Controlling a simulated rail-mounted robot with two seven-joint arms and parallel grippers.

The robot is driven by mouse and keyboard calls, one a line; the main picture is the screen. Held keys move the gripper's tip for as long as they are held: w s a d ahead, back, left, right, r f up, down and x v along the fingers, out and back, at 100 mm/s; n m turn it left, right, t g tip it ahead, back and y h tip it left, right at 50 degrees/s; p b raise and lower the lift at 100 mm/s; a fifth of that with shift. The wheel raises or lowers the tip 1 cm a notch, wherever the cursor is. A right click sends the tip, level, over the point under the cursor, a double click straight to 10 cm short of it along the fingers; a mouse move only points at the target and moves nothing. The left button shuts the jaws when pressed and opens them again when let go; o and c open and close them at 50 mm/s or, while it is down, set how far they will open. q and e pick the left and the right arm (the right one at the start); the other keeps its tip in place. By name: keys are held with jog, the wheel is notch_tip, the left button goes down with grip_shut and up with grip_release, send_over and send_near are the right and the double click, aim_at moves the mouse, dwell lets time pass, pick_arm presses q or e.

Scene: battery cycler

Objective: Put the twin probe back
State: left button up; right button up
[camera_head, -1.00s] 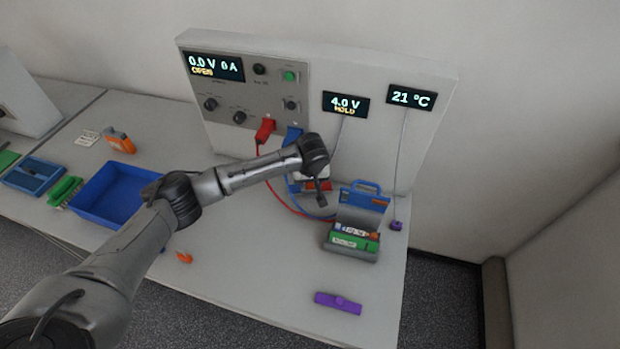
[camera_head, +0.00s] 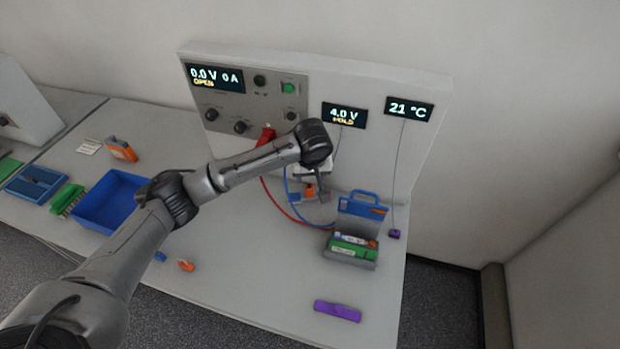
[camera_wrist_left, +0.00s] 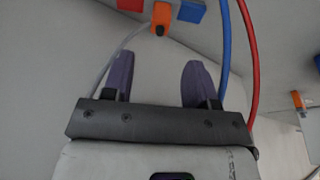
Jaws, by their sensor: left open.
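In the left wrist view, an orange piece with a dark end (camera_wrist_left: 161,16) and a thin grey cable looks like the twin probe. It sits beyond the fingertips of my left gripper (camera_wrist_left: 160,75), apart from both. The two purple fingers are spread with nothing between them. My right gripper is out of view.
Red (camera_wrist_left: 251,50) and blue (camera_wrist_left: 224,45) cables run close right of the fingers. A blue tray (camera_head: 112,202) lies left. The front middle of the table is mostly clear.

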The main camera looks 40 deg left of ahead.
pick_arm(q)
jog(key=shift+v, duration=1.3)
